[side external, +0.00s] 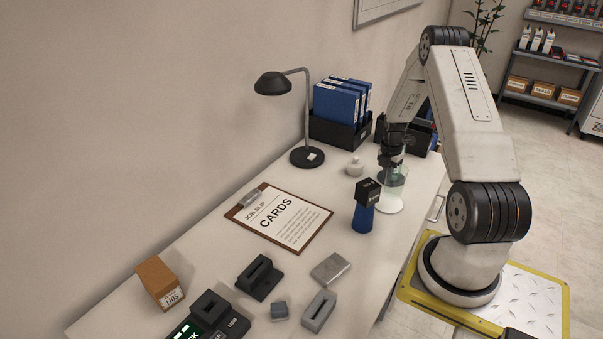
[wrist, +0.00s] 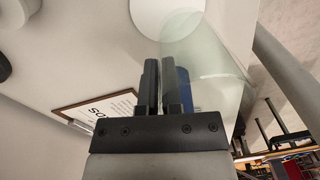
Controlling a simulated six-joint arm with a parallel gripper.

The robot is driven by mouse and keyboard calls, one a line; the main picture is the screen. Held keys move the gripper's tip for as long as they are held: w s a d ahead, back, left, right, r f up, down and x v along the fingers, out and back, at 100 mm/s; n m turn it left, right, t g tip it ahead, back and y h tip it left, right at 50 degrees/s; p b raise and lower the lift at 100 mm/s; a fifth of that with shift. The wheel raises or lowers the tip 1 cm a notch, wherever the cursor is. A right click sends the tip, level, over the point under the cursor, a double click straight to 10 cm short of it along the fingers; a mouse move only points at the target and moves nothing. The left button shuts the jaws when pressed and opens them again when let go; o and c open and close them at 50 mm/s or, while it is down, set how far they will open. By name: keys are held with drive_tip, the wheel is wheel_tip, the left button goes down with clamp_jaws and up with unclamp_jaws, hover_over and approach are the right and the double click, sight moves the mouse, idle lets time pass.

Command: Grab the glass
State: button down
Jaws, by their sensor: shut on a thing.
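The glass (side external: 397,182) is clear with a pale green tint, at the right part of the desk. In the side view it shows over a round white coaster (side external: 388,206); I cannot tell if it touches it. My gripper (side external: 391,160) is at the glass's upper part. In the wrist view my gripper (wrist: 159,85) has its two dark fingers close together, shut on the glass's wall at the left side of the glass (wrist: 218,68). The exact contact is hard to see. The white coaster (wrist: 165,12) shows past the fingertips.
A blue stamp-like thing with a black top (side external: 363,207) stands close in front of the glass. A small white pot (side external: 355,166), a black lamp (side external: 307,156) and blue binders in a tray (side external: 340,103) are behind. A clipboard (side external: 278,218) lies left.

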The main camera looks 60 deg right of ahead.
drive_tip(key=s+a+r, duration=0.8)
drive_tip(key=a, duration=0.1)
idle(0.3)
drive_tip(key=shift+s+a, duration=0.1)
drive_tip(key=shift+r, duration=0.15)
idle(0.4)
